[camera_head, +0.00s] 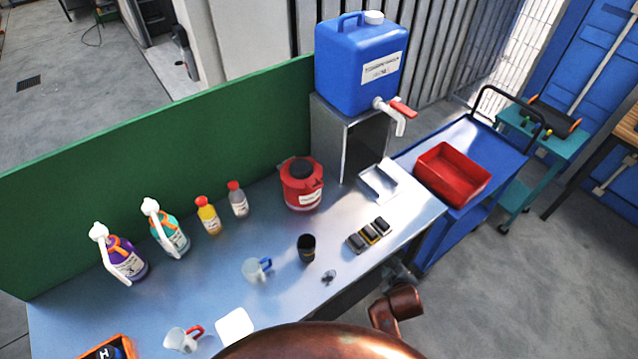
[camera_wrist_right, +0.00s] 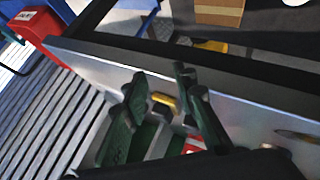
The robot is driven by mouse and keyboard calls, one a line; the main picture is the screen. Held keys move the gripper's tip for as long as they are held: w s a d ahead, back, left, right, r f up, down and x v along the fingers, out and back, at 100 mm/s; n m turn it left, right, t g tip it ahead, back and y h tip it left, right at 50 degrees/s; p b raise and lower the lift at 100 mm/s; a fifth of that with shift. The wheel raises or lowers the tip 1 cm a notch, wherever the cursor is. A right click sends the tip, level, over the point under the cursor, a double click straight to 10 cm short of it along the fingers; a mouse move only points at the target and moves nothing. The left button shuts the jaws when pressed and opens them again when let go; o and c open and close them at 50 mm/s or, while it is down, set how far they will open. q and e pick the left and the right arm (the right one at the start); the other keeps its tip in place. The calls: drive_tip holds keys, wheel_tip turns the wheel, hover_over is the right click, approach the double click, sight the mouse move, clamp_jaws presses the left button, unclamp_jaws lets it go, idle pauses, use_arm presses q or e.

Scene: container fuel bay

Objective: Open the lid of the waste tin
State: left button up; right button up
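The waste tin (camera_head: 302,192) is a red round can with a white label. It stands upright on the metal bench, near the green back panel. Its dark round lid (camera_head: 301,169) looks shut. My left gripper is not in view.
A blue jerrycan (camera_head: 358,65) with a red-handled tap stands on a block right of the tin. Several bottles stand to its left. A dark cup (camera_head: 306,249), clear mugs and a battery-like row (camera_head: 369,234) lie in front. A red tray (camera_head: 452,174) sits on the blue cart.

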sight(319, 186)
drive_tip(key=w+a+r+n+t, duration=0.1)
drive_tip(key=w+a+r+n, duration=0.1)
drive_tip(key=w+a+r, duration=0.1)
drive_tip(key=w+a+r+n+t, duration=0.1)
drive_tip(key=w+a+r, duration=0.2)
drive_tip(key=w+a+r+n+t+y, duration=0.1)
drive_tip(key=w+a+r+n, duration=0.1)
drive_tip(key=w+a+r, duration=0.1)
drive_tip(key=shift+w+a+r+n, duration=0.1)
drive_tip(key=shift+w+a+n, duration=0.2)
drive_tip(key=shift+a, duration=0.05)
drive_tip(key=w+a+r+n+t+y, duration=0.1)
drive_tip(key=w+a+r+n+y, duration=0.1)
drive_tip(key=w+a+r+n, duration=0.3)
drive_tip(key=w+a+r+n+t+y, duration=0.1)
drive_tip(key=a+r+n+t, duration=0.1)
drive_tip(key=a, duration=0.6)
drive_tip(key=x, duration=0.7)
drive_tip(key=shift+w+f, duration=0.2)
drive_tip(key=shift+w, duration=0.05)
drive_tip(key=shift+c, duration=0.3)
clamp_jaws()
